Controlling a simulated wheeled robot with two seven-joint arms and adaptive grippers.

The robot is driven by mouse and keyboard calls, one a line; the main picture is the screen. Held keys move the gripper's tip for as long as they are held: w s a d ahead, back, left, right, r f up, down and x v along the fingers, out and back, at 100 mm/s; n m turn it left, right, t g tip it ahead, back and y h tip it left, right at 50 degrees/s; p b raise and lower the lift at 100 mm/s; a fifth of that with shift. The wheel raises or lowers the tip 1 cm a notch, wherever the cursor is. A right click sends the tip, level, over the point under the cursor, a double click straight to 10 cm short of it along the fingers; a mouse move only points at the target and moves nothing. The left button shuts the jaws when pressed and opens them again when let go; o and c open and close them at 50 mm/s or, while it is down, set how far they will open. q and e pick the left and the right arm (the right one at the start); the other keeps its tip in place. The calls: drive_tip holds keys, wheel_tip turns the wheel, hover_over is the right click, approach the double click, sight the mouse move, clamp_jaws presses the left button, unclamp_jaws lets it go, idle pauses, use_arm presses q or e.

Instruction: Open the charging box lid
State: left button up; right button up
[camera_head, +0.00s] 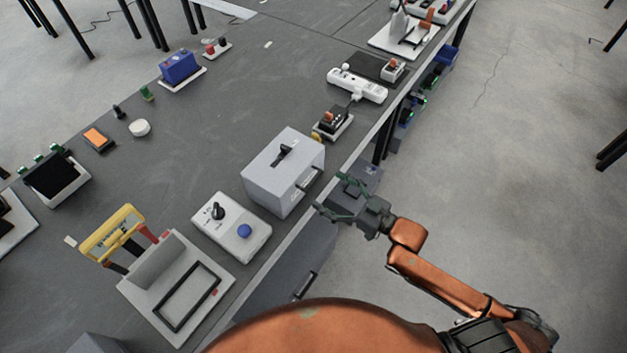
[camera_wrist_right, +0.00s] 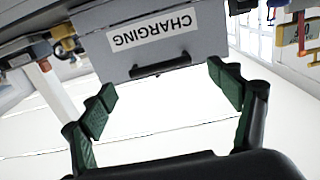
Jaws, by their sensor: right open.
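The charging box (camera_head: 272,172) is a light grey box near the table's right edge in the head view. A dark lever-like part (camera_head: 286,150) is on its top, and a dark bar handle (camera_head: 310,178) is on its front. In the right wrist view the box face (camera_wrist_right: 120,61) shows an upside-down CHARGING label (camera_wrist_right: 155,30) and the handle (camera_wrist_right: 160,66). The lid looks closed. My right gripper (camera_head: 327,192) is open and empty, just off the table edge in front of the handle. In the wrist view its fingers (camera_wrist_right: 162,84) are spread either side of the handle, apart from it. My left gripper is not in view.
A control box (camera_head: 232,228) with a black knob and blue button stands beside the charging box. A power strip (camera_head: 357,85) and a small switch unit (camera_head: 333,122) lie further back along the edge. The floor to the right of my right arm is clear.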

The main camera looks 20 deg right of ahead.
sight(313, 179)
drive_tip(key=x, duration=0.6)
drive_tip(key=shift+b, duration=0.3)
drive_tip(key=shift+c, duration=0.2)
